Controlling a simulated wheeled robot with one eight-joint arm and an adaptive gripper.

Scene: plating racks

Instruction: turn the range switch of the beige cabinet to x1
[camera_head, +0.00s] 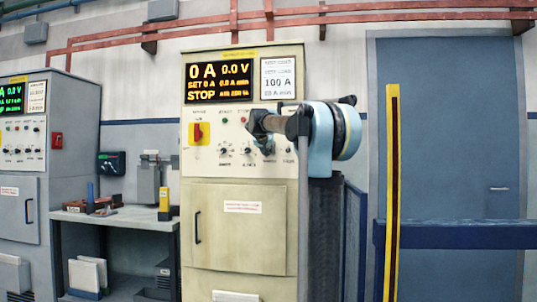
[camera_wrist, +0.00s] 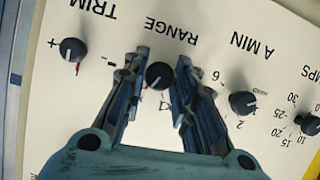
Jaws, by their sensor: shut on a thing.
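The beige cabinet (camera_head: 238,240) stands in the middle of the head view. Its display (camera_head: 219,82) shows 0 A, 0.0 V and STOP. My gripper (camera_wrist: 161,66) is at its control panel, and the wrist view shows the panel upside down. A red mark shows at the knob's lower left in the wrist view. The scale marks around it are mostly hidden by my fingers, so I cannot read its setting. My arm hides the switch in the head view.
The TRIM knob (camera_wrist: 73,49) and the A MIN knob (camera_wrist: 243,103) flank the range switch closely. A red and yellow main switch (camera_head: 198,132) is on the panel's left. A yellow and black post (camera_head: 392,190) stands to the right. A workbench (camera_head: 130,221) is at left.

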